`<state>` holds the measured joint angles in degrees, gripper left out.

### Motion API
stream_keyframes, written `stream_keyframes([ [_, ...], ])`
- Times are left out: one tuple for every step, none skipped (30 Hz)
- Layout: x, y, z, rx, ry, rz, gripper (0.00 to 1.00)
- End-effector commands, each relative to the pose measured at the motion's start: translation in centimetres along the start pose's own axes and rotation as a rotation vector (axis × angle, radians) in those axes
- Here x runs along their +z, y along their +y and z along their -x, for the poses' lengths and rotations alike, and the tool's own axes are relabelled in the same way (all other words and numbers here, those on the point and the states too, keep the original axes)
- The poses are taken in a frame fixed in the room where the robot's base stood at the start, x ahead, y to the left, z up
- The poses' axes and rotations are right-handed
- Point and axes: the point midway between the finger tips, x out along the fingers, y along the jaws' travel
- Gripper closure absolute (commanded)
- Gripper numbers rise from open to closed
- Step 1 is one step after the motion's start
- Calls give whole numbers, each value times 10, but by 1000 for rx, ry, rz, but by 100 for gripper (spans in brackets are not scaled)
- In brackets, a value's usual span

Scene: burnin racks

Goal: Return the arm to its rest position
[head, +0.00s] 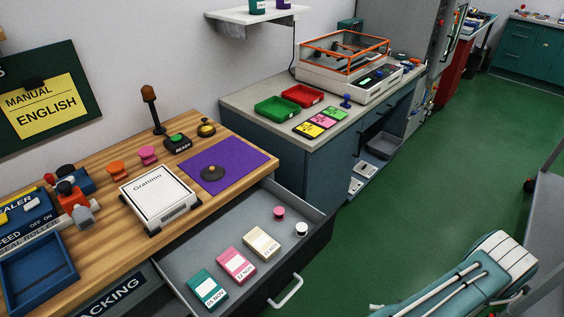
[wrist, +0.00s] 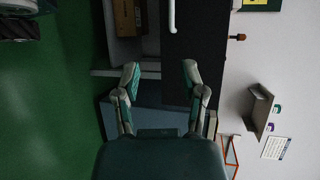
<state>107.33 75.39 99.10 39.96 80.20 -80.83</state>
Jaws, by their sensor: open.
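My gripper (wrist: 160,72) shows in the wrist view with its two jointed fingers spread apart. Nothing is between the fingertips. Behind them is dark and grey furniture, and no contact shows. In the head view a teal and pale grey part of my arm (head: 455,285) lies at the lower right, over the green floor and apart from the benches. I cannot make out the fingers there.
The packing bench drawer (head: 190,262) stands open with several small boxes inside; its handle (head: 286,291) juts out. A second bench (head: 238,98) holds trays and a machine. The green floor (head: 440,170) between has free room. A grey surface (head: 545,215) edges the right.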

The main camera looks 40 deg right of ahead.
Motion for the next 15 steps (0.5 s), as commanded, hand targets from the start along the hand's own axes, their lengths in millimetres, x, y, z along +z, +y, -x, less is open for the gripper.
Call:
stream_keyframes([
  [-4, -6, 0, 16, -19, 3, 46],
  [-6, -9, -1, 24, -29, 3, 46],
  [-9, -14, -1, 37, -46, 3, 46],
  [-11, -18, -2, 47, -57, 2, 46],
  [-13, -21, -2, 58, -69, 2, 46],
  [-17, -27, -3, 74, -87, 3, 46],
  [-19, -31, -4, 87, -101, 3, 46],
  [-22, -36, -5, 102, -116, 6, 46],
  [-25, -43, -7, 121, -136, 7, 46],
  [-28, -49, -8, 137, -152, 9, 46],
  [-30, -56, -10, 154, -169, 11, 46],
  [-34, -65, -13, 180, -194, 14, 46],
  [-37, -73, -16, 202, -214, 19, 46],
  [-40, -82, -19, 227, -235, 23, 46],
  [-45, -96, -24, 263, -265, 30, 46],
])
